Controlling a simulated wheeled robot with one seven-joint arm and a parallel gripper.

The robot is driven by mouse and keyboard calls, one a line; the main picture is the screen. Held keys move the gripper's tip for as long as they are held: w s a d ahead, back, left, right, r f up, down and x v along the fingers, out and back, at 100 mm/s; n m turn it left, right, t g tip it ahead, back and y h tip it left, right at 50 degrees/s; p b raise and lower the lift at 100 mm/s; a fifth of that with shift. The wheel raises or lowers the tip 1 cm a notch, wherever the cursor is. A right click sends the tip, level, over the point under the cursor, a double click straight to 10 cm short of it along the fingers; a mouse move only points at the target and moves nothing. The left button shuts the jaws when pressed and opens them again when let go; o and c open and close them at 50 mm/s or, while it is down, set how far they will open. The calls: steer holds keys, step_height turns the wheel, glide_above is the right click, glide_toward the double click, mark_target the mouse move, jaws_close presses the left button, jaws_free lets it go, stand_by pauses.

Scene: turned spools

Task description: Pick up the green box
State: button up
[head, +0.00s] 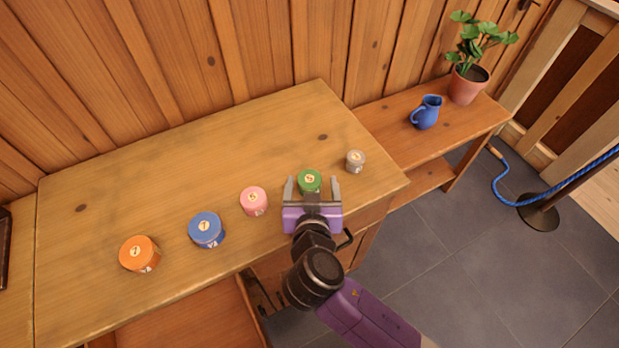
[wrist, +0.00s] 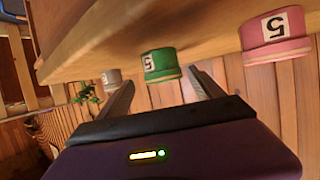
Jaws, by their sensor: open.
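The green box (head: 309,180) is a small round box with a pale numbered label, standing on the wooden table near its front right. In the wrist view the green box (wrist: 161,65) shows ahead, between the two fingers. My gripper (head: 312,188) is open, with a finger on either side of the green box in the head view. In the wrist view the fingers of my gripper (wrist: 160,88) are spread apart and nothing is held. I cannot tell whether either finger touches the box.
On the table (head: 180,180), a pink box (head: 254,201), a blue box (head: 206,230) and an orange box (head: 139,254) stand to the left. A grey box (head: 356,161) stands close on the right. A lower bench (head: 390,130) holds a blue jug (head: 426,112) and a potted plant (head: 467,85).

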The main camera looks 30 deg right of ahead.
mark_target(310, 172)
steer(key=x, duration=0.2)
steer(key=p+x, duration=0.1)
steer(key=x, duration=0.2)
steer(key=shift+w+a+r, duration=0.15)
steer(key=shift+w+a, duration=0.05)
steer(key=shift+w, duration=0.1)
steer(key=c, duration=1.4)
